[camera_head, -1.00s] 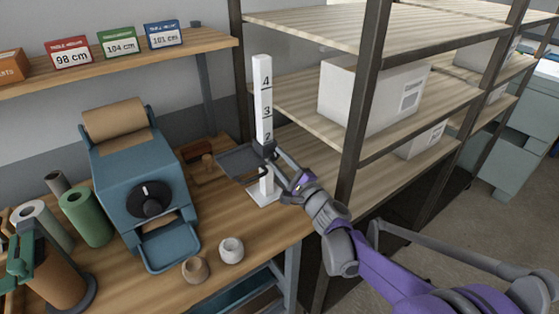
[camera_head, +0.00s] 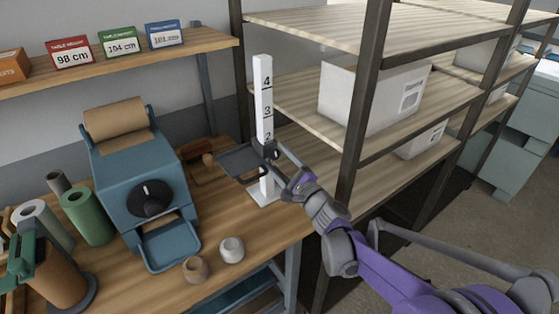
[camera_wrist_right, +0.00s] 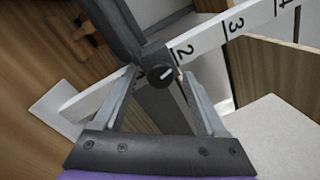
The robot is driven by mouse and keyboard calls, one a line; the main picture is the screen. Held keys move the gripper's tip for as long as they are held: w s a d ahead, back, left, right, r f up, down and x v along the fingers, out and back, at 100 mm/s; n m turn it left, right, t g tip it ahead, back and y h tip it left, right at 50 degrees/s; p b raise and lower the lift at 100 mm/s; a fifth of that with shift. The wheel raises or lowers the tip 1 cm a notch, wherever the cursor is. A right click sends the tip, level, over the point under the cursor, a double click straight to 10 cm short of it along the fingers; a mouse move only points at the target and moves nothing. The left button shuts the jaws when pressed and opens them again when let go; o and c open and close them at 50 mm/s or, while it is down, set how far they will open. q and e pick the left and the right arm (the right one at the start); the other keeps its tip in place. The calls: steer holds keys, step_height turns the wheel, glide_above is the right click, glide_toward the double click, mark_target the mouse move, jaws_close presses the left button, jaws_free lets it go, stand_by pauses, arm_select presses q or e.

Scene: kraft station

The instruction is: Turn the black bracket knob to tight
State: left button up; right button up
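The black bracket knob (camera_wrist_right: 162,74) is a round dark knob with a short white mark, lying slanted in the right wrist view. It sits on the dark bracket tray (camera_head: 238,161), which is clamped to a white upright post (camera_head: 263,100) numbered 2, 3 and 4. My right gripper (camera_wrist_right: 160,80) is open, with one finger on each side of the knob and visible gaps between fingers and knob. In the head view the right gripper (camera_head: 279,158) reaches the post from the right and partly hides the knob. My left gripper is not in view.
A blue dispenser (camera_head: 135,170) with a brown paper roll stands left of the post. Green and grey rolls are further left.

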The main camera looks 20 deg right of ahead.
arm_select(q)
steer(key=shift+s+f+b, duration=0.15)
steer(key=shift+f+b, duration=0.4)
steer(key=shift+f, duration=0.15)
arm_select(e)
steer(key=v, duration=1.1)
